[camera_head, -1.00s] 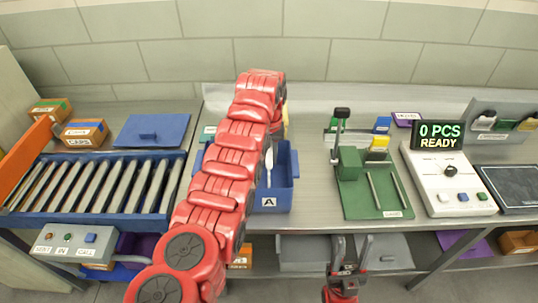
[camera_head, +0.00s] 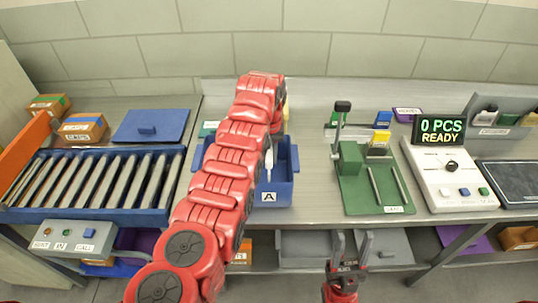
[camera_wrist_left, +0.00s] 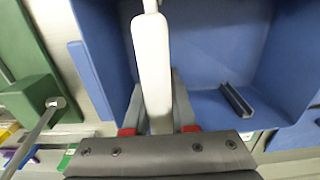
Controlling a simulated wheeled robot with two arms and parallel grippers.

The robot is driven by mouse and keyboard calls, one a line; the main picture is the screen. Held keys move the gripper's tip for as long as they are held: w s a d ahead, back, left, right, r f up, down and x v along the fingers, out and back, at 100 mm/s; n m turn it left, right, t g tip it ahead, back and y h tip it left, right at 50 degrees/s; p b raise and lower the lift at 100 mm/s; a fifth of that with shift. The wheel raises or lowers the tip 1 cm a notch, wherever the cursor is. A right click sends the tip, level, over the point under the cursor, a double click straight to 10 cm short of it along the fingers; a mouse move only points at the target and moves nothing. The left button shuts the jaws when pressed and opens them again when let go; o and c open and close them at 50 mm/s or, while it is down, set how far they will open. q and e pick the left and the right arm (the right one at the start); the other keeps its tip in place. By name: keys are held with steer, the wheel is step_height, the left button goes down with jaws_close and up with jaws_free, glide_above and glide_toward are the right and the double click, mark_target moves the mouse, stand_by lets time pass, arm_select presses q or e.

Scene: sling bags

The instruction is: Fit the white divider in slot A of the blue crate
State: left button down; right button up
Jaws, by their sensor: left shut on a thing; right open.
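The blue crate (camera_head: 287,190) stands on the workbench, with a label A (camera_head: 269,197) on its front wall. My left arm covers much of its left part in the head view. The white divider (camera_head: 268,164) shows as a thin strip beside the arm, over the crate. In the left wrist view, my left gripper (camera_wrist_left: 160,98) is shut on the white divider (camera_wrist_left: 151,60), with blue crate walls (camera_wrist_left: 210,45) around it. Whether the divider touches the crate or a slot is unclear. My right gripper (camera_head: 350,242) is open and empty, low in front of the bench.
A dark channel-shaped piece (camera_wrist_left: 237,100) lies against the crate inside. Right of the crate is a green fixture (camera_head: 372,195) with a lever, then a counter reading 0 PCS READY (camera_head: 441,132). A roller conveyor (camera_head: 90,182) stands at left. Bare bench (camera_head: 315,190) lies between crate and fixture.

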arm_select(q)
steer(key=shift+f+b, duration=1.05)
steer(key=shift+f, duration=1.3)
steer(key=c, duration=0.6)
jaws_free()
steer(key=shift+c, duration=0.2)
step_height(320, 180, up, 8)
steer(key=b, duration=0.2)
steer(key=shift+r+b, duration=0.15)
steer(key=shift+b, duration=0.15)
step_height(320, 180, up, 9)
steer(key=p, duration=0.7)
steer(key=shift+s, duration=0.1)
steer(key=shift+r+p, duration=0.1)
steer(key=shift+p, duration=0.35)
